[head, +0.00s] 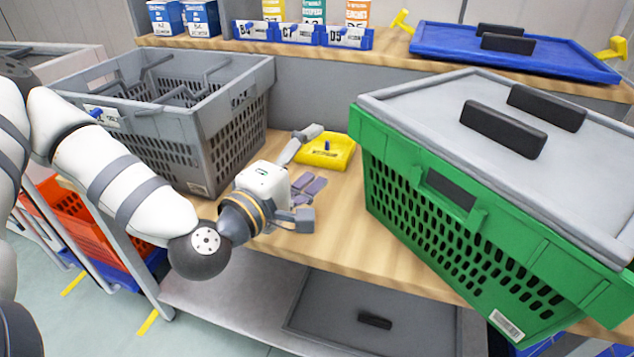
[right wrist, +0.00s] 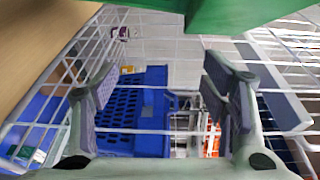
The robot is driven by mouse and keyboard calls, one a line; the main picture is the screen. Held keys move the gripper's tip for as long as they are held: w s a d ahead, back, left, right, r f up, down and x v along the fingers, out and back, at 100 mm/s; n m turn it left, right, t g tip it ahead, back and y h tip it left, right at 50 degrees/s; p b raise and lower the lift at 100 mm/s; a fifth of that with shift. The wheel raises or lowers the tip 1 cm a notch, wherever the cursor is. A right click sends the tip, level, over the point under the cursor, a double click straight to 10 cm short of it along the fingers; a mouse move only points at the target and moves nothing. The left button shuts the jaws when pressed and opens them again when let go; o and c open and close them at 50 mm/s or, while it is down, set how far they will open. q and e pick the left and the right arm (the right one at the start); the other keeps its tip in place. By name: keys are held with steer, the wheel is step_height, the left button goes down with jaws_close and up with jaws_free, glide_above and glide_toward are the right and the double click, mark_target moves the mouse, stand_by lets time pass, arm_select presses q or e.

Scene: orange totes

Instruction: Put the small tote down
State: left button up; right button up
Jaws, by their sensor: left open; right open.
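A green tote (head: 440,225) with a grey lid (head: 430,110) and two black handles stands at the right in the head view. Its near lower corner reaches past the table's front edge; its underside is hidden. My left gripper (head: 304,203) is open and empty over the table, left of the green tote and apart from it. My right gripper (right wrist: 165,100) is open in the right wrist view, with nothing between its fingers. A green surface (right wrist: 245,12), probably the tote, lies just above it. The head view does not clearly show the right gripper.
A grey crate (head: 235,105) stands at the table's left. A yellow tray (head: 325,150) lies between it and the green tote. A blue lid (head: 510,48) rests on the back shelf. An orange tote (head: 75,225) sits lower left. A blue crate (right wrist: 135,110) lies beyond wire racking.

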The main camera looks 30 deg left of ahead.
steer(key=s, duration=1.1)
steer(key=shift+s+r, duration=0.15)
steer(key=shift+r, duration=0.05)
